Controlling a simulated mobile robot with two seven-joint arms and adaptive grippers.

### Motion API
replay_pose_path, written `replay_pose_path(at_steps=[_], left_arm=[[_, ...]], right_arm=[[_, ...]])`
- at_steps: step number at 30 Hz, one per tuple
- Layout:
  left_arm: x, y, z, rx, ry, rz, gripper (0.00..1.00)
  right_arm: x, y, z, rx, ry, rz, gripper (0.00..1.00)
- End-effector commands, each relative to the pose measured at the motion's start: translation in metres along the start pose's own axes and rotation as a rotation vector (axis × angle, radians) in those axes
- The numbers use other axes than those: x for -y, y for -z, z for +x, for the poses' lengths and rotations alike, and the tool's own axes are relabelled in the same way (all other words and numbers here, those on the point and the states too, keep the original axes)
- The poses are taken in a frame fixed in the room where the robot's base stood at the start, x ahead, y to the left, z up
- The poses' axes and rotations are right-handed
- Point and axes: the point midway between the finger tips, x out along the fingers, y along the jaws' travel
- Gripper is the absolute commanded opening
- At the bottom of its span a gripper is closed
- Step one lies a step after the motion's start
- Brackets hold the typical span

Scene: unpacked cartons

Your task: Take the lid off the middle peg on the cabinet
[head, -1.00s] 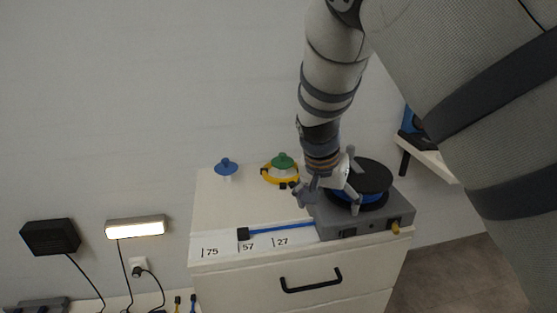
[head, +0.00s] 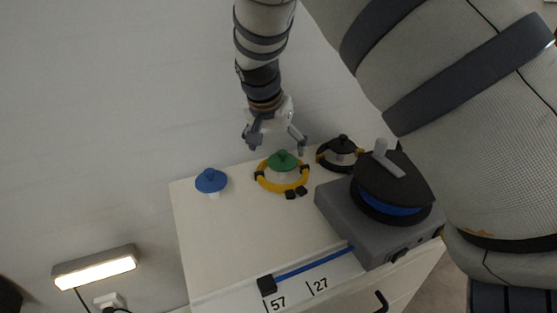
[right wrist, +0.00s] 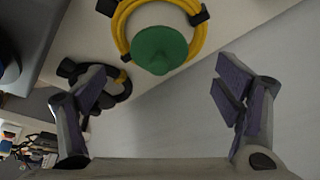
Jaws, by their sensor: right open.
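The green lid (head: 283,160) sits on the middle peg at the back of the cabinet top (head: 250,235), with a yellow ring (head: 268,185) around the peg below it. My right gripper (head: 277,147) is open and empty, just behind and above the green lid in the head view. In the right wrist view the green lid (right wrist: 160,48) lies at the top centre, beyond the spread fingers (right wrist: 165,95) and apart from them. The peg itself is mostly hidden under the lid. My left gripper is not in view.
A blue lid (head: 211,180) caps the left peg, and a black lid (head: 343,144) with a black ring caps the right one. A grey device with a black reel (head: 395,180) stands on the right, a blue strip (head: 312,264) reaching from it. The cabinet top's front left is clear.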

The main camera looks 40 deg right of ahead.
Motion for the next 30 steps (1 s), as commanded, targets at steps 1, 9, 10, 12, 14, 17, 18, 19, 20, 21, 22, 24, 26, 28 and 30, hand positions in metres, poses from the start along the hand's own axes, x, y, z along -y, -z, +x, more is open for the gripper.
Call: replay_pose_path(at_steps=[1, 9, 10, 12, 14, 17, 18, 19, 20, 21, 22, 24, 26, 28, 30], left_arm=[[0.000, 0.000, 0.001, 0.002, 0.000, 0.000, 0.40], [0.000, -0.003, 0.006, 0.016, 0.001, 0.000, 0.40], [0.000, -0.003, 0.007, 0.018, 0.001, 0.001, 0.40], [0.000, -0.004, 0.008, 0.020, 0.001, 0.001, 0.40], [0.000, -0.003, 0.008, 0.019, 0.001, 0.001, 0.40], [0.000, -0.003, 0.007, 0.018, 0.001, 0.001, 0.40], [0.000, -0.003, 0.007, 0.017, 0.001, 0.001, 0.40], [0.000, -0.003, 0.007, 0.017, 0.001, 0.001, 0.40], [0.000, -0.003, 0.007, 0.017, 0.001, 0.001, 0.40], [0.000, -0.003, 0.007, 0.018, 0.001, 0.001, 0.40], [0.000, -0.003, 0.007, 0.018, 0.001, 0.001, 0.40], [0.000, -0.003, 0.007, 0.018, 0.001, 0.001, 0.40], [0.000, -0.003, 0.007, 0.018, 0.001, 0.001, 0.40], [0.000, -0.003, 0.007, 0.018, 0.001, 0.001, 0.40], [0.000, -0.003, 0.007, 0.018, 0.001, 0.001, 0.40]], right_arm=[[0.000, 0.000, 0.005, 0.001, -0.001, 0.000, 0.84], [-0.004, 0.005, 0.046, 0.002, -0.003, -0.002, 0.84], [-0.003, 0.005, 0.051, 0.002, -0.003, -0.002, 0.84], [-0.003, 0.006, 0.058, 0.000, 0.000, -0.001, 0.84], [-0.003, 0.006, 0.057, -0.002, 0.003, -0.001, 0.84], [-0.002, 0.007, 0.056, -0.003, 0.004, 0.000, 0.84], [-0.003, 0.007, 0.055, -0.003, 0.003, 0.000, 0.77], [-0.003, 0.007, 0.055, -0.003, 0.003, 0.000, 0.71], [-0.003, 0.007, 0.055, -0.003, 0.003, 0.000, 0.64], [-0.003, 0.007, 0.055, -0.002, 0.003, 0.000, 0.55], [-0.003, 0.007, 0.055, -0.002, 0.003, 0.000, 0.48], [-0.003, 0.007, 0.055, -0.002, 0.003, 0.000, 0.43], [-0.003, 0.006, 0.056, -0.002, 0.003, 0.000, 0.43], [-0.003, 0.006, 0.056, -0.002, 0.003, -0.001, 0.43], [-0.003, 0.006, 0.056, -0.002, 0.002, -0.001, 0.43]])
